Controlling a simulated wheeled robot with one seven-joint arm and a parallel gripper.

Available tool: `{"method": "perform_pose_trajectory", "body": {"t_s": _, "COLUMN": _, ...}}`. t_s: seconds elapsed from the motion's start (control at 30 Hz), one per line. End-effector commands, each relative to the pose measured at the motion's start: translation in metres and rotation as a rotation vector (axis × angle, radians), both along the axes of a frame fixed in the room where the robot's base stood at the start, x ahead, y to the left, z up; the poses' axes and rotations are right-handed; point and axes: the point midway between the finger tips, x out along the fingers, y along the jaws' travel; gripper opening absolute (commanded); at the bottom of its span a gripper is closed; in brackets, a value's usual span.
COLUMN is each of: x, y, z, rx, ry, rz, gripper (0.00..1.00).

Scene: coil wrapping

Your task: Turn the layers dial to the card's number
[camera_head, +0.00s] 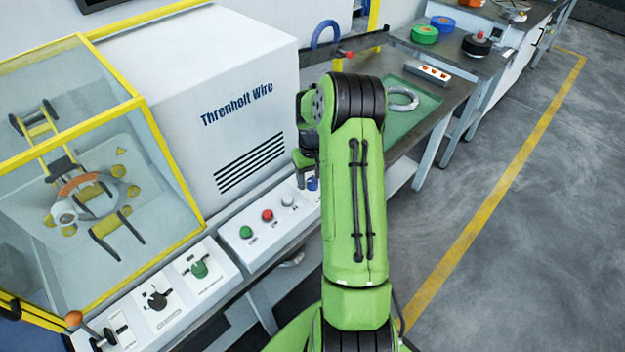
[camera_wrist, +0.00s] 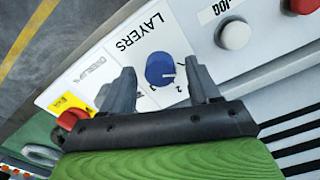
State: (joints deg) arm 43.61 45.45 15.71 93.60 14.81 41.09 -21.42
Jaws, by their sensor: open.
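The layers dial (camera_wrist: 160,69) is a round blue knob on a white panel, under the printed word LAYERS. Numerals 2 and 3 show below it, and a partly hidden mark is at its right. A short pale pointer mark lies on the knob's right side; I cannot tell exactly which number it meets. My gripper (camera_wrist: 159,78) is open, with one finger on each side of the knob; whether they touch it is unclear. In the head view the dial (camera_head: 313,184) is a small blue spot beside my arm. I cannot make out a card with a number.
The panel also has a white JOG button (camera_wrist: 235,35) and a red button (camera_head: 267,215), with a green button (camera_head: 246,232) beside it. A yellow-framed guard (camera_head: 160,150) stands left. A green mat (camera_head: 425,108) lies on the table behind my arm.

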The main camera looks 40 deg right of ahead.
Motion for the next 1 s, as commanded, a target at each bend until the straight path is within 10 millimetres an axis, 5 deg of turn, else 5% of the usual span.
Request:
{"method": "perform_pose_trajectory", "body": {"t_s": 0.3, "x": 0.0, "y": 0.0, "z": -0.0043, "rx": 0.0, "ry": 0.0, "rz": 0.0, "gripper": 0.59}}
{"method": "perform_pose_trajectory", "body": {"t_s": 0.67, "x": 0.0, "y": 0.0, "z": -0.004, "rx": 0.0, "ry": 0.0, "rz": 0.0, "gripper": 0.05}}
{"method": "perform_pose_trajectory", "body": {"t_s": 1.0, "x": 0.0001, "y": 0.0, "z": -0.0039, "rx": 0.0, "ry": -0.001, "rz": -0.053, "gripper": 0.05}}
